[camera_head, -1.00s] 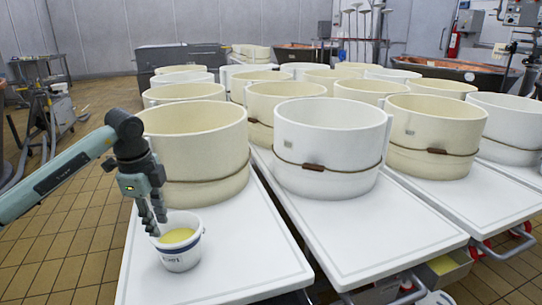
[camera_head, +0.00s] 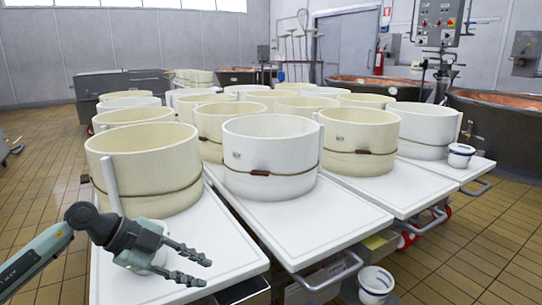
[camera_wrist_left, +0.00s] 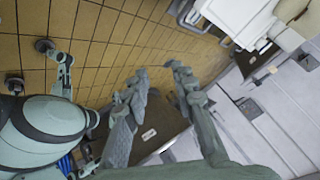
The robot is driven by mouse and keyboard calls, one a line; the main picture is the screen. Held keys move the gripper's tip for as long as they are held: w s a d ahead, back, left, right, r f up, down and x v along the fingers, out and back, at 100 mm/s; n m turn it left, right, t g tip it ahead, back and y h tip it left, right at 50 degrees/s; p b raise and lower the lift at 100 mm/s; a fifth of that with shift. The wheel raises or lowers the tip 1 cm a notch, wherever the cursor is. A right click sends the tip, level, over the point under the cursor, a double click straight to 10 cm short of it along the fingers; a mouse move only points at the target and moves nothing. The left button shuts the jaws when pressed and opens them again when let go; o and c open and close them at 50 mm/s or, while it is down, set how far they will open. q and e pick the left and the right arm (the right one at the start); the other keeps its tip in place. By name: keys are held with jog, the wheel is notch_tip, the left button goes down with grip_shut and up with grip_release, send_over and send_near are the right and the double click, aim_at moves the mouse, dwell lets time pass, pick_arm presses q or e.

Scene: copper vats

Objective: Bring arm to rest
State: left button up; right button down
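My left gripper (camera_head: 205,271) hangs over the front of the left white table (camera_head: 225,235), with its fingers pointing right. Its two fingers are apart with nothing between them; the left wrist view shows the same gap between the fingertips (camera_wrist_left: 157,73). The left arm (camera_head: 35,262) comes in low from the left edge. Some white shows behind the gripper, probably the small bucket, but the gripper hides most of it. My right arm and gripper are not in view.
Several cream and white vats (camera_head: 270,150) stand on the white tables. A white bucket (camera_head: 375,283) is low at the front, and another (camera_head: 460,155) sits on the right table. Copper-lined vats (camera_head: 510,105) stand at the right. Tiled floor (camera_head: 35,190) is clear at the left.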

pick_arm(q)
jog(key=w+d+r+n+t+h, duration=0.3)
jog(key=d+r+t+h, duration=0.35)
jog(key=r+t, duration=0.25)
jog(key=a+f+n+t+y+p, duration=0.1)
jog(key=a+f+n+t+y, duration=0.4)
jog(key=a+f+n+y, duration=0.95)
jog(key=s+a+f+n+g+y, duration=0.4)
jog(key=s+f+g, duration=0.3)
jog(key=s+f, duration=0.5)
jog(key=s+f+m+g+h, duration=0.1)
jog(key=s+f+g, duration=0.5)
jog(key=s+f, duration=0.5)
jog(key=s+d, duration=0.1)
jog(key=s, duration=0.2)
jog(key=shift+f+g+h+p, duration=0.3)
jog(key=shift+f, duration=0.1)
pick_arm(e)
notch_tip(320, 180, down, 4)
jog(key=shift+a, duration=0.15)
